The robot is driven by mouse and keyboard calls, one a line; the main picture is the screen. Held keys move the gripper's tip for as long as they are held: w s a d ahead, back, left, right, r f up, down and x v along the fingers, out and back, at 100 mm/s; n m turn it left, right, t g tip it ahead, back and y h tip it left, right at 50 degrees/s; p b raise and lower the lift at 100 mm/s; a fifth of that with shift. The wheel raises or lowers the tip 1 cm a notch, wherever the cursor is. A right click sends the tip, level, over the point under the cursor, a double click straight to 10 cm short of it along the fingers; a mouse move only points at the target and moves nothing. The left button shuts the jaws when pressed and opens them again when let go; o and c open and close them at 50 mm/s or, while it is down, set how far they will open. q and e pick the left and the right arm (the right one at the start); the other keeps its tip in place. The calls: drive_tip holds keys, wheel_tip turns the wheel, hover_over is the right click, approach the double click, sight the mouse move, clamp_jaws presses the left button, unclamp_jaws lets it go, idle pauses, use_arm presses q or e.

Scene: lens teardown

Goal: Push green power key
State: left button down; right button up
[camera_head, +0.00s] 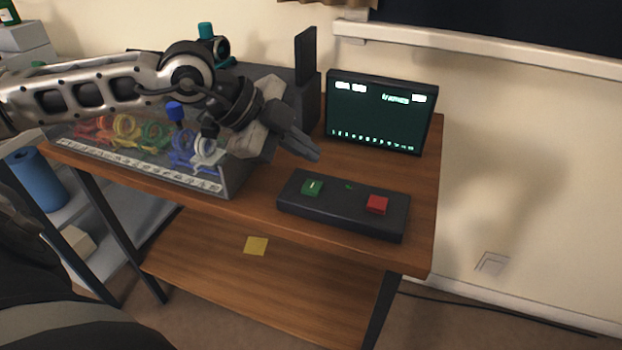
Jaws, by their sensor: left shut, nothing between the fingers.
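The green power key (312,187) is a square button with a white mark, on the left part of a black control box (343,221). A red key (377,204) sits on the right part of the same box. The box lies near the front right of the wooden table. My left gripper (314,155) reaches in from the left and is shut and empty. Its fingertips show just behind and above the green key, apart from it in the picture. My right gripper is not in view.
A monitor (380,112) with a lit dark screen stands behind the box. A clear case (231,181) with colored rings lies under my left arm. A dark upright panel (305,58) stands behind the gripper. The wooden table (425,190) is bare at the right edge.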

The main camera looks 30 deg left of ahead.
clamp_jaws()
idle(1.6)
